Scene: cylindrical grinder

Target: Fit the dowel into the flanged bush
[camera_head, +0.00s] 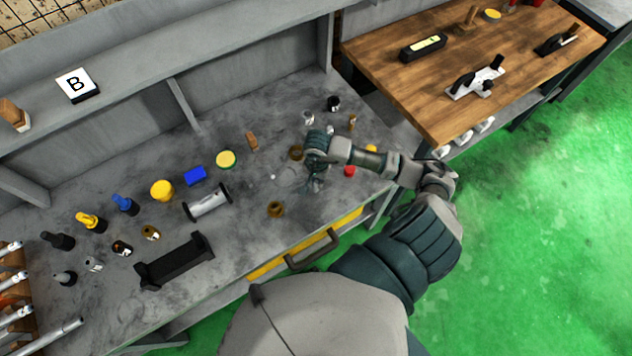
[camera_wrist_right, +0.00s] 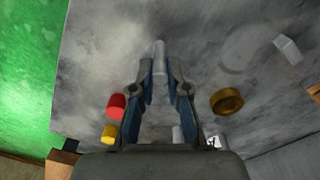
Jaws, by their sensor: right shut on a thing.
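My right gripper (camera_head: 315,184) is over the workbench, and its fingers hide most of what it holds in the head view. In the right wrist view the gripper (camera_wrist_right: 159,82) is shut on a slim pale grey pin, the dowel (camera_wrist_right: 160,57), which sticks out beyond the fingertips. A brass bush (camera_head: 275,208) stands on the bench near the front edge, left of the gripper. A second brass round part (camera_head: 296,152) stands just behind and left of the gripper; a brass ring (camera_wrist_right: 227,101) shows in the wrist view, apart from the dowel. I cannot tell which has the flange.
A red cap (camera_head: 349,171) and a yellow one (camera_head: 371,149) stand right of the gripper. A wooden table (camera_head: 440,90) stands at right. Bare bench lies around the front bush.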

